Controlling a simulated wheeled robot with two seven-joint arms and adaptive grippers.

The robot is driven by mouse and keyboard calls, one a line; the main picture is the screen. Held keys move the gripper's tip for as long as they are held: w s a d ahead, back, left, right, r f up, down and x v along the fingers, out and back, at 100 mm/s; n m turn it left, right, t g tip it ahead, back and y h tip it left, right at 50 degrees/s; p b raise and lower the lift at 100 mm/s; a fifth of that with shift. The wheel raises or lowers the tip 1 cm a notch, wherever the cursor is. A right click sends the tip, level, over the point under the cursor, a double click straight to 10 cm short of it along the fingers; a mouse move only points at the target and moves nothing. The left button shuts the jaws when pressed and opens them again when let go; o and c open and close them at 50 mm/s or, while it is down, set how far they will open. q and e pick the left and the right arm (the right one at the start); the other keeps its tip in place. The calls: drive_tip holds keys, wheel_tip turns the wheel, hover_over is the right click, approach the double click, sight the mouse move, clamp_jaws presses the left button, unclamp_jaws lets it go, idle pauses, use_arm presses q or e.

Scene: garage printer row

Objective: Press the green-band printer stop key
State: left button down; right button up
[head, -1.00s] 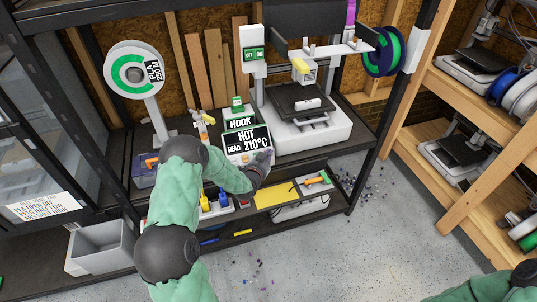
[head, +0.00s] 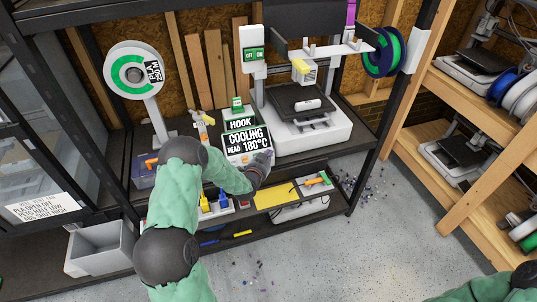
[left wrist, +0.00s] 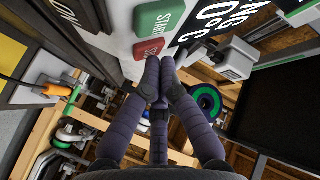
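The printer (head: 315,133) stands on the shelf, with a white body, dark bed and green OFF/ON labels on its post. Its control box has a display (head: 246,141) reading COOLING, HEAD 180°C, with a HOOK label above it. In the left wrist view the panel shows a green START key (left wrist: 158,17) and a red key (left wrist: 147,48) beside it, its lettering partly hidden. My left gripper (head: 264,160) is at the panel's lower right. In the left wrist view its fingertips (left wrist: 160,62) are together, empty, and at the red key's edge; I cannot tell how firmly they touch.
A white spool with a green ring (head: 131,70) stands left of the printer, and a blue-green spool (head: 381,55) hangs at its right. A grey bin (head: 102,246) stands at lower left. A wooden rack (head: 465,95) with more printers is at right.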

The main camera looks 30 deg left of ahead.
use_arm(q)
drive_tip(key=shift+s+d+r, duration=0.25)
drive_tip(key=shift+d+r, duration=0.05)
drive_tip(key=shift+r, duration=0.1)
drive_tip(key=shift+s+d+r+p, duration=0.6)
drive_tip(key=shift+d+r+p, duration=0.15)
drive_tip(key=shift+r, duration=0.15)
drive_tip(key=shift+s+d+r+p, duration=0.6)
drive_tip(key=shift+r+p, duration=0.1)
drive_tip(key=shift+r, duration=0.15)
